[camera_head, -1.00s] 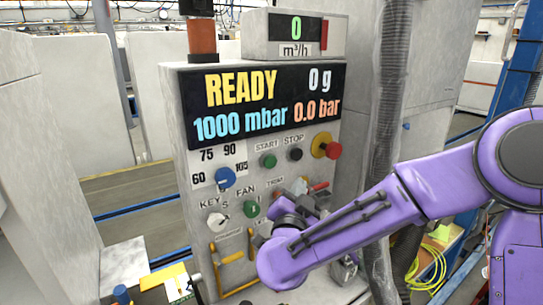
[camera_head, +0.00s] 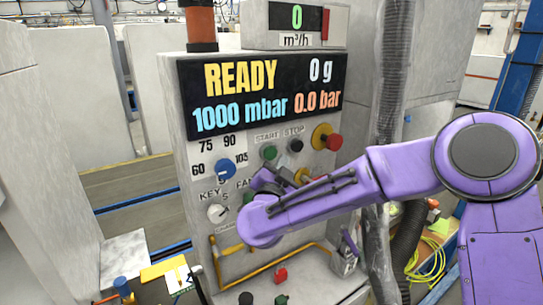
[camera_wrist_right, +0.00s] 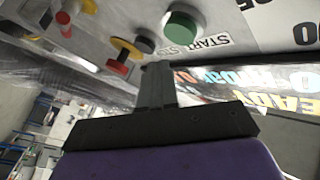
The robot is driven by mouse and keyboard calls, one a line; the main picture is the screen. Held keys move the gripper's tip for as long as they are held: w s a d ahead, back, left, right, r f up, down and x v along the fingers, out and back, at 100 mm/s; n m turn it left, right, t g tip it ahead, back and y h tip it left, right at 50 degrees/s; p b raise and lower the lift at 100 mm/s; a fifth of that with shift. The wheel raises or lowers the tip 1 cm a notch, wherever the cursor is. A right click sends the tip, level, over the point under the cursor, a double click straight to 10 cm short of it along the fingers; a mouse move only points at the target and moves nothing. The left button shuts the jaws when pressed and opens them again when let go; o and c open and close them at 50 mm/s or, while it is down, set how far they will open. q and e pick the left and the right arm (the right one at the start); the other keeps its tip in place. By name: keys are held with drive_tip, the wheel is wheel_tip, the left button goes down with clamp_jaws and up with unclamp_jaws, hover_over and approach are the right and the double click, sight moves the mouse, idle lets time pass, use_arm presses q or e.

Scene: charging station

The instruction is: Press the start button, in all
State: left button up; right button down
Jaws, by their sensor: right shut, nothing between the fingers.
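The green START button (camera_head: 269,153) is on the grey panel, left of the black STOP button (camera_head: 296,146). The panel's screen (camera_head: 265,95) reads READY, 0 g, 1000 mbar and 0.0 bar. My right gripper (camera_head: 273,178) is just below the START button in the head view, partly hidden by my purple wrist. In the right wrist view its fingers (camera_wrist_right: 156,75) are shut and empty, pointing at the panel close to the green START button (camera_wrist_right: 183,27). Contact with the button cannot be made out. My left gripper is not in view.
A red emergency knob on a yellow base (camera_head: 328,138) is right of STOP. A blue selector (camera_head: 225,170) and a white key switch (camera_head: 218,213) are left of my wrist. Yellow handles frame the lower panel. A grey hose (camera_head: 388,90) hangs at the right.

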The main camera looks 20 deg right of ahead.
drive_tip(key=shift+w+a, duration=0.15)
drive_tip(key=shift+w, duration=0.7)
idle(1.4)
drive_tip(key=shift+w+a, duration=0.1)
drive_tip(key=shift+w, duration=0.3)
drive_tip(key=shift+w, duration=0.45)
idle(0.6)
drive_tip(key=shift+s+r, duration=0.1)
drive_tip(key=shift+s, duration=0.05)
drive_tip(key=shift+s+p, duration=0.3)
drive_tip(key=shift+s, duration=0.45)
drive_tip(key=s, duration=0.5)
drive_tip(key=shift+d+p, duration=0.3)
drive_tip(key=shift+d, duration=0.1)
